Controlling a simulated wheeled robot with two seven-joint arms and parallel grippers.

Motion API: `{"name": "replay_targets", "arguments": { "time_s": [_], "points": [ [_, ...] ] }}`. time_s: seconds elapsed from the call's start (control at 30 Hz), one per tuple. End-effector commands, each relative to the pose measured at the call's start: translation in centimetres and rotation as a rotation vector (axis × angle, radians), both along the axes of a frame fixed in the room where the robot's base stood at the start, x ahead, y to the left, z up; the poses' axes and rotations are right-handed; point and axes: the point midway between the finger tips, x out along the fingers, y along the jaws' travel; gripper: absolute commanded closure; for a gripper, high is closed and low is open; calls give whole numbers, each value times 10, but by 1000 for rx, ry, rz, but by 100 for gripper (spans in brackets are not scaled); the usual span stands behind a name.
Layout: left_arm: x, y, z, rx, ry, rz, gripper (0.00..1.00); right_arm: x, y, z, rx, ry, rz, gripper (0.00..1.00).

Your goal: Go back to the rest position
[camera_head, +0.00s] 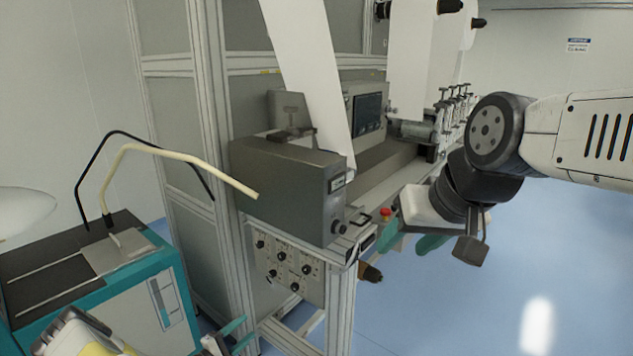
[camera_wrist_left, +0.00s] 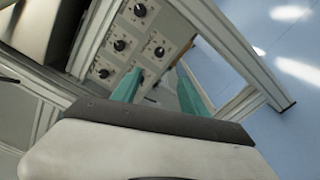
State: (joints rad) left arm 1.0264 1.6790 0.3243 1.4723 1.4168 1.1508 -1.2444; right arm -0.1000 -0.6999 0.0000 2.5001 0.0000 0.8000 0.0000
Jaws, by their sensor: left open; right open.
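My left gripper (camera_head: 230,338) is at the bottom edge of the head view, beside the teal cart and below the machine's knob panel. Its teal fingers stand apart, with nothing between them; they also show in the left wrist view (camera_wrist_left: 160,90). My right gripper (camera_head: 412,240) hangs in front of the machine at the right, its teal fingers apart and no object seen between them. The right arm reaches in from the right edge.
A web converter (camera_head: 288,190) with a white web (camera_head: 310,70) fills the middle. Its knob panel (camera_head: 288,268) faces my left gripper. A teal cart (camera_head: 160,300) with bent tubes stands at the left. Blue floor (camera_head: 490,310) is clear at the right.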

Motion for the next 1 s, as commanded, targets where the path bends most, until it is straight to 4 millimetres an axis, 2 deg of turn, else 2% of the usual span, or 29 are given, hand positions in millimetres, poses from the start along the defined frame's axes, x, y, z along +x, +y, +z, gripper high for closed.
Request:
{"name": "replay_targets", "arguments": {
  "time_s": [0.37,0.57,0.77,1.0],
  "points": [
    [8,-9,39,54,-5,-131,48,0,0,0,0,0,0,48],
    [11,-18,74,109,-4,-247,48,0,0,0,0,0,0,48],
    [11,-34,126,205,5,-409,48,0,0,0,0,0,0,48],
    [-6,-64,221,425,40,-673,48,0,0,0,0,0,0,48]
  ]
}}
